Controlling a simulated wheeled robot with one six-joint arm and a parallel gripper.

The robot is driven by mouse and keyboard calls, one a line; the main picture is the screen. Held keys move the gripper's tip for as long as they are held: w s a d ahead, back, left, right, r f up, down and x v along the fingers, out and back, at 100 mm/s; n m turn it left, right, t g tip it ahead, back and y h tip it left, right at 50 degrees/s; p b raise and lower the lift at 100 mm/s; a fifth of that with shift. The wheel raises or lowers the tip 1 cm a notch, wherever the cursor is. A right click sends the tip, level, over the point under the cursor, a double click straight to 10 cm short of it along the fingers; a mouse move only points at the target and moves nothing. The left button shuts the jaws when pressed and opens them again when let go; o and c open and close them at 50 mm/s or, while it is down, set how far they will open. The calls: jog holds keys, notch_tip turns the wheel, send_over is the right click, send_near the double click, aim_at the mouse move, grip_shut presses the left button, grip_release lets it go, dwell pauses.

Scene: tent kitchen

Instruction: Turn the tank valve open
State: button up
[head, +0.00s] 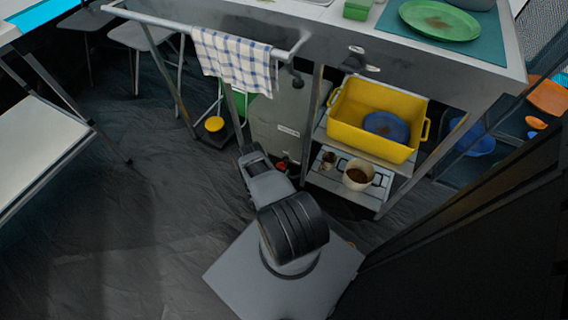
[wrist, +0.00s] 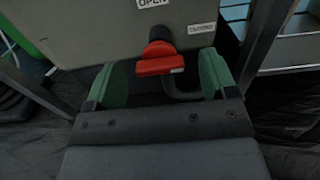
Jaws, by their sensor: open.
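The tank (head: 277,118) is a grey box under the counter, and its lower part fills the top of the wrist view (wrist: 95,35). The tank valve (wrist: 158,66) is a red handle on a dark stem near the tank's lower edge, its bar lying roughly crosswise in the wrist view. A small red bit of it shows in the head view (head: 281,164). My gripper (wrist: 156,75) is open, with green finger pads to the left and right of the handle and a gap on each side. In the head view my arm hides the fingers.
A white label (wrist: 153,3) reading OPEN is above the valve. A dark pipe (wrist: 184,92) bends below it. A metal shelf with a yellow tub (head: 372,132) and a pot (head: 358,174) stands to the right. A checked towel (head: 232,62) hangs above.

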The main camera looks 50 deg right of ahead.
aim_at(280, 168)
jog(key=shift+x, duration=2)
jog(key=shift+c, duration=0.2)
jog(key=c, duration=0.9)
